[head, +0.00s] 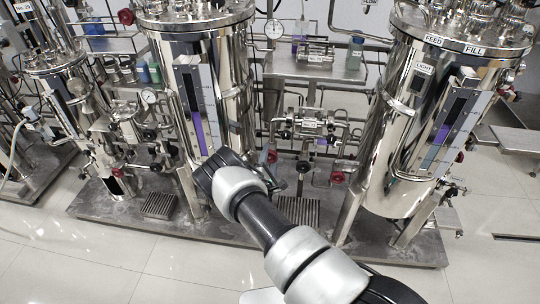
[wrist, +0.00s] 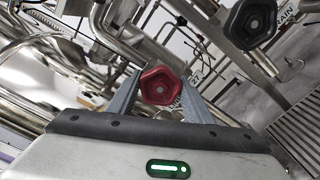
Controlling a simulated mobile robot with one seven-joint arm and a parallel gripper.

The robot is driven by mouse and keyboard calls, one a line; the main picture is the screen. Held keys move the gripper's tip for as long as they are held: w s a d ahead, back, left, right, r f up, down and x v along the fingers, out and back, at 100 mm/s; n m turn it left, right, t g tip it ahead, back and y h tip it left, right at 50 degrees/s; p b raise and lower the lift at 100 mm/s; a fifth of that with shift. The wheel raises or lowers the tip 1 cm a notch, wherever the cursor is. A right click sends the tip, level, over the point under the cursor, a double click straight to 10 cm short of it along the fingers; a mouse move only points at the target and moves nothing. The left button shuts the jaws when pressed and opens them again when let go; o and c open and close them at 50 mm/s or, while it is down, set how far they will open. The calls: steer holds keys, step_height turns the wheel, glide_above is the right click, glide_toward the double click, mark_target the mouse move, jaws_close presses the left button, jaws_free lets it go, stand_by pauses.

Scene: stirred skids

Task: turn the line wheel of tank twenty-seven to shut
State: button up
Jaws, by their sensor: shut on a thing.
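In the wrist view my gripper (wrist: 161,92) has its two grey fingers on either side of a red five-sided wheel (wrist: 160,86). In the head view my arm reaches to the foot of the middle steel tank (head: 205,95). The fingers and the held wheel cannot be made out there.
A dark wheel (wrist: 250,22) stands close by at the upper right of the wrist view, beside a DRAIN label (wrist: 288,22). Pipes crowd the left. Another tank (head: 400,130) stands on the right of the skid (head: 130,212). The tiled floor (head: 130,265) in front is clear.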

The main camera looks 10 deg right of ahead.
steer(key=m, duration=0.5)
steer(key=shift+m+p, duration=0.3)
stand_by(0.4)
steer(key=o, duration=1)
steer(key=shift+s, duration=0.1)
steer(key=p+v, duration=0.2)
steer(key=v, duration=1.5)
steer(key=shift+s, duration=0.15)
